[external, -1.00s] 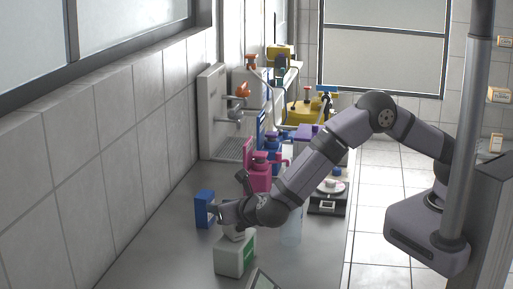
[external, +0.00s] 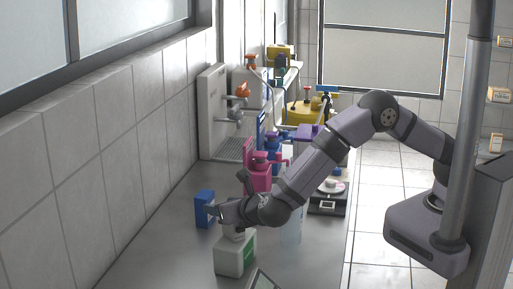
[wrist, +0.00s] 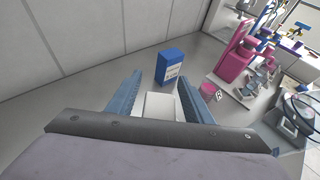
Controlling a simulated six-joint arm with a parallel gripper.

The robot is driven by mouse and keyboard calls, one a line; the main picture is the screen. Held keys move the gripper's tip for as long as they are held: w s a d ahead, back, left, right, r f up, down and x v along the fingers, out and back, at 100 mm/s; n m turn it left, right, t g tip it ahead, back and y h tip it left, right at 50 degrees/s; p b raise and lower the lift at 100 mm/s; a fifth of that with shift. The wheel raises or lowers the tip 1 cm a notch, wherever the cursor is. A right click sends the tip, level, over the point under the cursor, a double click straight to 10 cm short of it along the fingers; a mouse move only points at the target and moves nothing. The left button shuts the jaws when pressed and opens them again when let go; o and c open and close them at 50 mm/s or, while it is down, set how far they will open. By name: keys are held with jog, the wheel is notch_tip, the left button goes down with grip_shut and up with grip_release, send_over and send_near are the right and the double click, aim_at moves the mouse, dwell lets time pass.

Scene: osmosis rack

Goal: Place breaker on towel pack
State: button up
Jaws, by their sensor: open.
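A white pack with a green label (external: 235,254), which looks like the towel pack, stands on the near part of the counter. My gripper (external: 214,212) is just above and behind it. In the wrist view my gripper (wrist: 160,82) is open, with its blue-grey fingers apart. A white surface (wrist: 160,106) shows between and below the fingers; I cannot tell whether it is the pack's top or something on it. A faint clear vessel (external: 291,228), possibly the breaker, stands right of the pack, partly behind my arm. Nothing is visibly gripped.
A blue box (external: 204,209) stands just beyond my fingertips; it also shows in the wrist view (wrist: 172,67). A black scale-like device (external: 328,202) is at the right edge. The counter's left side is clear up to the wall.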

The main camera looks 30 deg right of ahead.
jog(key=b+v, duration=0.2)
jog(key=v, duration=0.3)
jog(key=b+v, duration=0.2)
jog(key=v, duration=0.2)
jog(key=shift+s, duration=0.45)
jog(key=shift+s+r, duration=0.35)
jog(key=shift+s, duration=0.3)
jog(key=shift+w, duration=0.1)
